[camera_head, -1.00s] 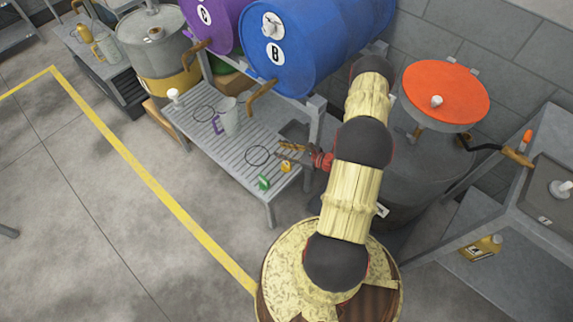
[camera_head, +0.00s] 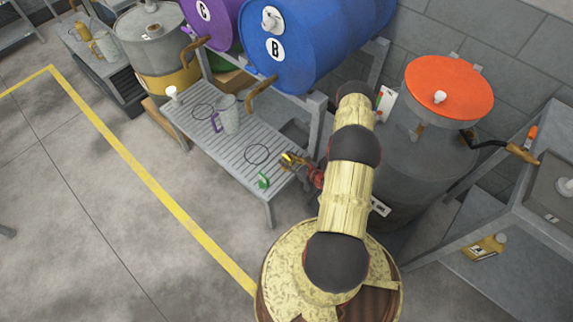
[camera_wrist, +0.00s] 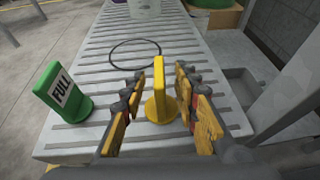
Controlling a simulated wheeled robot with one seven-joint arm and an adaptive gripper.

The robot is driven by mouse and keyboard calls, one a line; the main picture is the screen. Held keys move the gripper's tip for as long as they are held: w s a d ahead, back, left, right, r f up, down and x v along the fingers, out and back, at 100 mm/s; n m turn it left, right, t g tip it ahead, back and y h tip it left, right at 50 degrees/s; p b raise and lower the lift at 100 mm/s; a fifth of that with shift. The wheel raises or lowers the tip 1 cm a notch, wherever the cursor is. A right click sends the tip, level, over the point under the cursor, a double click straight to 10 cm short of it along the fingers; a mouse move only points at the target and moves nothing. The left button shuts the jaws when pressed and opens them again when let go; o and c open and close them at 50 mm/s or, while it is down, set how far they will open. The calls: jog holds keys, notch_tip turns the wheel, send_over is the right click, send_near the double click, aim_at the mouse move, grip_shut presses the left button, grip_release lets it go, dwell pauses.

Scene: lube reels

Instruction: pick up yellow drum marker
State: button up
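The yellow drum marker (camera_wrist: 159,100) stands upright on the slatted grey bench (camera_wrist: 85,68), seen in the wrist view. My gripper (camera_wrist: 160,78) is open, with one orange-brown finger on each side of the marker. A gap shows on the left side; the right finger is closer to the marker, and I cannot tell whether it touches. In the head view my gripper (camera_head: 296,160) is low over the bench's near right end and largely covers the marker.
A dark ring (camera_head: 257,154) lies on the bench beyond the markers, with a clear jug (camera_head: 229,120) farther back. The blue drum B (camera_head: 300,50) and its tap (camera_head: 262,98) overhang the bench. A grey drum with an orange lid (camera_head: 449,90) stands right of my arm.

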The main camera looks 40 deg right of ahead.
jog(key=shift+w+f, duration=0.15)
jog(key=shift+w, duration=0.25)
jog(key=shift+c, duration=0.6)
grip_shut()
